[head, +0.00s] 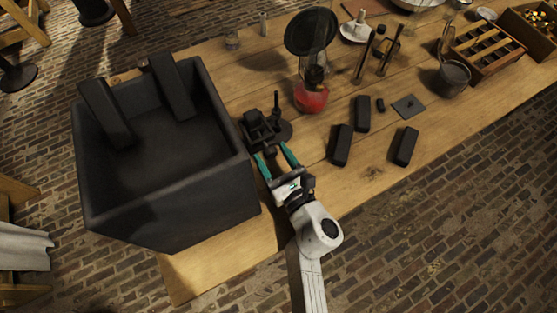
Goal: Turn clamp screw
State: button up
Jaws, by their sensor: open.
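A small dark clamp (262,125) stands on the wooden table, just right of the large black box. It has a thin upright part (277,101) and a round dark base at its right; which part is the screw is too small to tell. My gripper (273,153) has teal fingers spread apart, pointing at the near side of the clamp. The fingertips are close to the clamp, and I cannot tell whether they touch it. Nothing shows between the fingers.
Several black blocks (341,145) lie to the right. A lamp with a red base (311,97) stands behind. The table (375,180) is clear at front right.

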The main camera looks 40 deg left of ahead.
jog(key=b+v, duration=0.2)
jog(key=v, duration=0.8)
jog(key=shift+s+d+b, duration=0.15)
jog(key=shift+d+b, duration=0.15)
jog(key=shift+b, duration=0.1)
